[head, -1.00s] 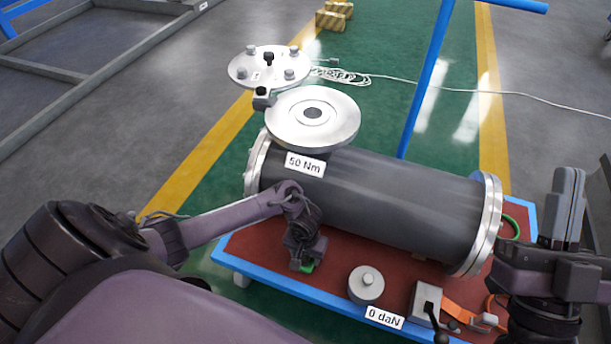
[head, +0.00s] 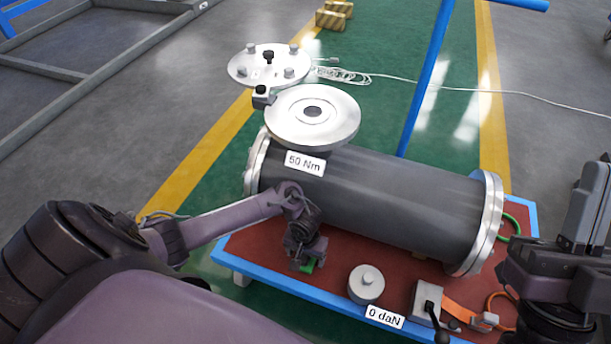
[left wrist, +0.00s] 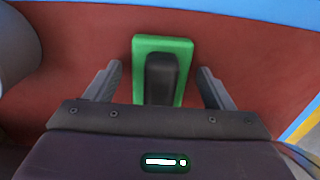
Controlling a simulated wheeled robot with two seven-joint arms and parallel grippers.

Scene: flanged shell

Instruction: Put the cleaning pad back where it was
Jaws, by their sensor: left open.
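The cleaning pad (left wrist: 186,46) is a green rectangle with a black grip block on top. In the left wrist view it lies on the red cart top, between my left gripper's fingers. My left gripper (left wrist: 160,72) is open, one finger on each side of the pad, with gaps to both. In the head view my left gripper (head: 303,264) is low over the cart's near left part, and only a green sliver of the pad (head: 309,266) shows beneath it. My right gripper (head: 590,170) points up at the right edge, and its jaw opening is unclear.
A grey flanged shell (head: 385,200) lies across the red-topped, blue-edged cart (head: 290,288). A grey weight (head: 366,284), a lever block (head: 426,302) and an orange strap (head: 462,314) are at the near right. A bolted disc (head: 270,68) is behind the shell.

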